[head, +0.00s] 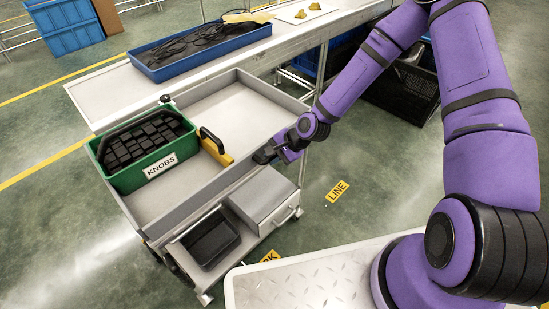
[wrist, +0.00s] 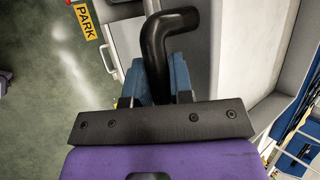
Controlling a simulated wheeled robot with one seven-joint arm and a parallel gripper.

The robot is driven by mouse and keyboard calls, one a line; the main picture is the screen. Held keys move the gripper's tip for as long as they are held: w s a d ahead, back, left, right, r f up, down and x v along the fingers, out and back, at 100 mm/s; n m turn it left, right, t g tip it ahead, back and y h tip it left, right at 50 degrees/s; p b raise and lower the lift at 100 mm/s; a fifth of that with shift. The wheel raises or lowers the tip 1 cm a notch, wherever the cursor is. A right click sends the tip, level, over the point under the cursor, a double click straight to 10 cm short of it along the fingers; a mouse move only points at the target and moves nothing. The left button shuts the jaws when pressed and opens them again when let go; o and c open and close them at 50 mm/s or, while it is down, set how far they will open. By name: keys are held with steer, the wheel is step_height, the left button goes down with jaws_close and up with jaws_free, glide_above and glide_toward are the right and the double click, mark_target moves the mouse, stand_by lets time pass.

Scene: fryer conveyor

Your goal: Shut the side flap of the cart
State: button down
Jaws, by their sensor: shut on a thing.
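The grey cart (head: 225,98) stands left of centre in the head view, with a shallow walled top tray. Its near long side has a grey side panel (head: 195,205), which looks like the flap; I cannot tell whether it is fully upright. My gripper (head: 268,154) is at the right part of this near side. In the wrist view my gripper (wrist: 159,78) has its blue fingers closed around a bent black handle (wrist: 157,45). The grey panel beside the handle (wrist: 214,50) shows there too. The fingers partly hide the handle's lower end.
A green KNOBS bin (head: 150,167) and a yellow piece with a black handle (head: 216,150) sit in the cart's tray. A grey box (head: 262,200) and black tray (head: 210,240) are below. A long bench (head: 115,90) stands behind.

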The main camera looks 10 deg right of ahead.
steer(key=shift+w, duration=0.1)
steer(key=c, duration=1.3)
jaws_free()
steer(key=v, duration=1)
steer(key=shift+r, duration=0.4)
steer(key=shift+d, duration=0.15)
